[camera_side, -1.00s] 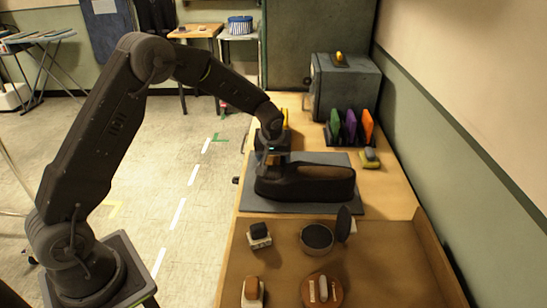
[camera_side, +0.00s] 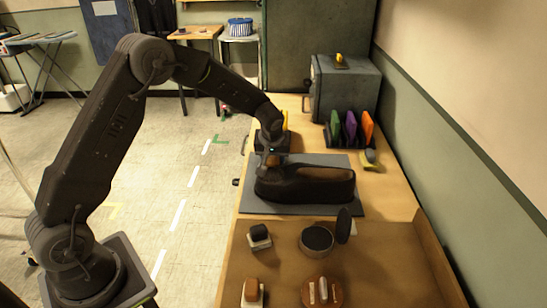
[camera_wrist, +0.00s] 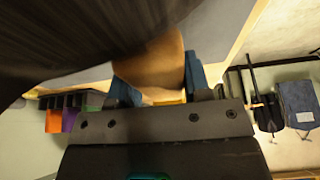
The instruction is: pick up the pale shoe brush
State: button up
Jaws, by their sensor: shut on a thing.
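My gripper (camera_side: 272,151) is low over the left end of the dark shoe (camera_side: 310,190). In the wrist view its two blue fingers (camera_wrist: 160,82) are shut on a smooth tan piece, which looks like the back of the pale shoe brush (camera_wrist: 155,65). In the side view a small brown patch of this brush (camera_side: 272,161) shows under the gripper. Its bristles are hidden, and I cannot tell whether it touches the shoe. A blurred dark surface fills the upper left of the wrist view.
The shoe lies on a grey mat (camera_side: 345,207). In front, a tray area (camera_side: 385,260) holds two small brushes (camera_side: 259,236) (camera_side: 252,291), an open tin (camera_side: 317,238) and a round brown piece (camera_side: 322,291). Behind stand coloured pads (camera_side: 351,126), a yellow-and-grey item (camera_side: 369,159) and a grey box (camera_side: 345,88).

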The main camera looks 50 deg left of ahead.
jog(key=r, duration=0.3)
jog(key=a+r, duration=0.1)
jog(key=r, duration=0.1)
jog(key=shift+s, duration=0.3)
jog(key=s+a+r, duration=0.6)
jog(key=a, duration=0.2)
jog(key=shift+s+a, duration=0.15)
jog(key=shift+s, duration=0.1)
jog(key=shift+r, duration=0.1)
